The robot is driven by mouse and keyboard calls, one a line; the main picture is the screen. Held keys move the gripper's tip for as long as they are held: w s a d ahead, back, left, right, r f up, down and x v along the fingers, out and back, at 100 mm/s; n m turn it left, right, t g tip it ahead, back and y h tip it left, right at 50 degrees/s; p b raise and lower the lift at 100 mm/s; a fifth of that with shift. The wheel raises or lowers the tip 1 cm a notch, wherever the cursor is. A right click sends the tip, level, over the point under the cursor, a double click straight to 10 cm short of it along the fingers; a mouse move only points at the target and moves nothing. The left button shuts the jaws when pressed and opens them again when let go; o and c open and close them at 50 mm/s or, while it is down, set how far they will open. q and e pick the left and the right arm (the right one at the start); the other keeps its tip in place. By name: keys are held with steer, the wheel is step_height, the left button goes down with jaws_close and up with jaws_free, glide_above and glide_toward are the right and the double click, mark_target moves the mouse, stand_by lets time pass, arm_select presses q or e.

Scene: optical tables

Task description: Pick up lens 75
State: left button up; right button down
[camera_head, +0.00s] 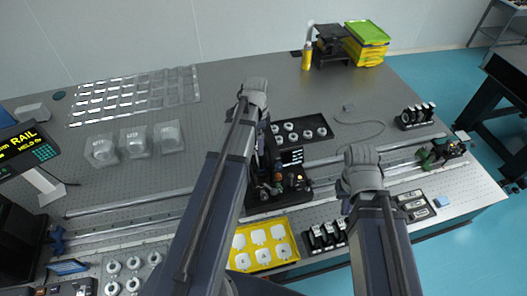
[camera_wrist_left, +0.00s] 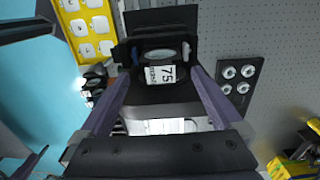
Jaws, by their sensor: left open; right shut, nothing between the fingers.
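Lens 75 shows in the left wrist view as a round glass in a black mount with a white "75" label (camera_wrist_left: 162,74). It stands in a dark holder (camera_wrist_left: 160,18). My left gripper (camera_wrist_left: 158,82) is open, with one finger on each side of the lens mount. Whether the fingers touch it cannot be told. In the head view my left arm covers much of this spot, and only a dark assembly (camera_head: 290,157) with a white label shows beside it. My right gripper (camera_head: 345,206) is shut and empty, over the rail area at the right, apart from the lens.
A black tray of round parts (camera_head: 327,139) lies behind the assembly. A yellow tray (camera_head: 291,243) with white pieces lies in front, beside black mounts (camera_head: 325,237). Long rails (camera_head: 125,209) cross the table. Clear cases (camera_head: 135,142) stand at left. The table's back middle is free.

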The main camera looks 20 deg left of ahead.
arm_select(q)
steer(key=shift+w, duration=0.15)
steer(key=shift+s+r, duration=0.1)
steer(key=shift+s, duration=0.2)
steer(key=shift+f+b, duration=0.25)
steer(key=shift+b, duration=0.1)
step_height(320, 180, down, 2)
steer(key=shift+w+f+b, duration=0.1)
steer(key=shift+w+b, duration=0.05)
steer(key=shift+b, duration=0.9)
step_height(320, 180, down, 5)
steer(key=b, duration=0.5)
steer(key=shift+w+d+f, duration=0.1)
